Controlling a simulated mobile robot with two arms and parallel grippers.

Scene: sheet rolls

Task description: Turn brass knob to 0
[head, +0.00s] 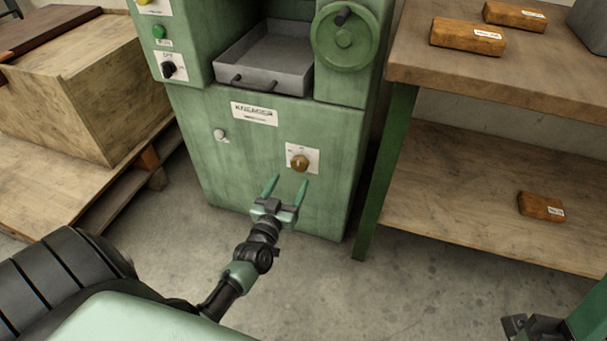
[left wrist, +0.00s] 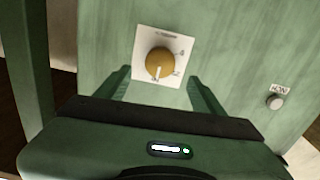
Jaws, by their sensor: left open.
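The brass knob (head: 299,163) sits on a white label plate on the lower front of the green machine (head: 230,150). In the left wrist view the knob (left wrist: 159,63) is round with a pale pointer line that points toward the bottom of the picture; the plate's marks are too small to read. My left gripper (head: 287,184) is open and empty, just in front of and below the knob in the head view. Its fingers (left wrist: 161,82) are spread to either side of the knob, apart from it. At the bottom right edge, dark parts (head: 535,325) may belong to my right arm; its fingers cannot be made out.
A small grey knob (head: 220,134) is left of the brass one. Above are a metal tray (head: 265,60) and a green handwheel (head: 344,36). A wooden shelf unit (head: 480,65) with brown blocks (head: 541,206) stands right, a wooden crate (head: 85,95) left. The floor between is clear.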

